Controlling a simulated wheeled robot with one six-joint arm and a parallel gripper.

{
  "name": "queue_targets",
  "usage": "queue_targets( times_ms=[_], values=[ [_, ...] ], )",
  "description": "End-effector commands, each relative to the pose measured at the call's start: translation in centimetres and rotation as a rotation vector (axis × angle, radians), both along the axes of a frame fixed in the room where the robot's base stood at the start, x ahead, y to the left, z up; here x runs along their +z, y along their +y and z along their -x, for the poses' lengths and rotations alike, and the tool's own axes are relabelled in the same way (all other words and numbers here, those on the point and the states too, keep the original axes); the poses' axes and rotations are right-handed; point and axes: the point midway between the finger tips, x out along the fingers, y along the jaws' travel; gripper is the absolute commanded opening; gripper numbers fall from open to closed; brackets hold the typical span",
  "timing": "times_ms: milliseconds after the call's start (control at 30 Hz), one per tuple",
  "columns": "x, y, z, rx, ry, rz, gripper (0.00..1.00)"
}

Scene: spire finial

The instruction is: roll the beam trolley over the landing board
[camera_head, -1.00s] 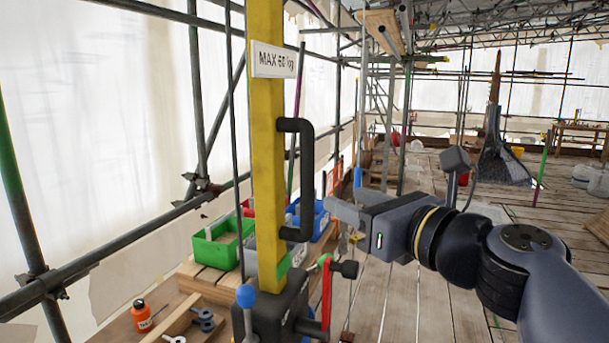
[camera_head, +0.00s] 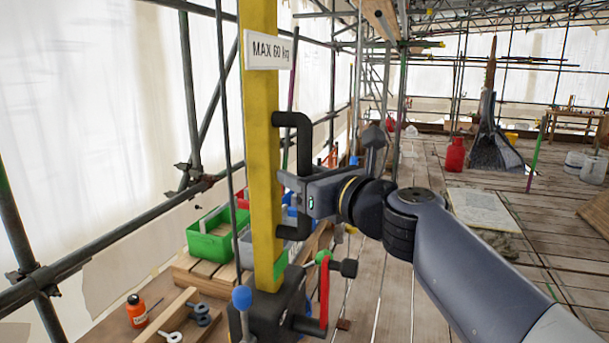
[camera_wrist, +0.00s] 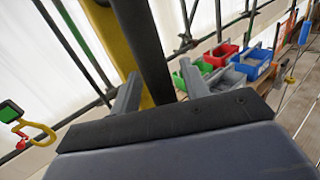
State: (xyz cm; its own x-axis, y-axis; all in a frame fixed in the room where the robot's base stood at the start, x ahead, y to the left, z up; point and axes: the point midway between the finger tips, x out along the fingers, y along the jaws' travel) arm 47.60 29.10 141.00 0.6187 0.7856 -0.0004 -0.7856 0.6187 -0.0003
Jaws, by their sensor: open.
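A yellow post (camera_head: 262,140) with a "MAX 60 kg" sign (camera_head: 268,51) stands close in front of me. A black D-shaped handle (camera_head: 304,145) is fixed to its right side. My gripper (camera_head: 287,186) is at the middle of the handle, with its jaws pointing at the post. In the wrist view the handle (camera_wrist: 146,45) runs between the two spread fingers of my gripper (camera_wrist: 158,88), which look apart from it. I cannot make out the beam trolley or the landing board for certain. A yellow hook (camera_wrist: 38,130) shows at the left of the wrist view.
A black base with a blue knob (camera_head: 242,298) and a red lever (camera_head: 324,291) is at the post's foot. Green (camera_head: 213,246) and other bins stand behind it. An orange bottle (camera_head: 137,311) is on the bench. Scaffold tubes line the left; plank floor is open at right.

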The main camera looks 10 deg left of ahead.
Motion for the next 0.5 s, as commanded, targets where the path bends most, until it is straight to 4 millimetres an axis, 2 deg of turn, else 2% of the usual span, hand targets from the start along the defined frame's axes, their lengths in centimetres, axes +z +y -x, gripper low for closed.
queue_targets(
  times_ms=[67,500],
  values=[
    [0.01,-0.02,0.01,0.000,0.000,0.000,0.38],
    [0.02,-0.04,0.02,0.000,0.000,0.000,0.02]
  ],
)
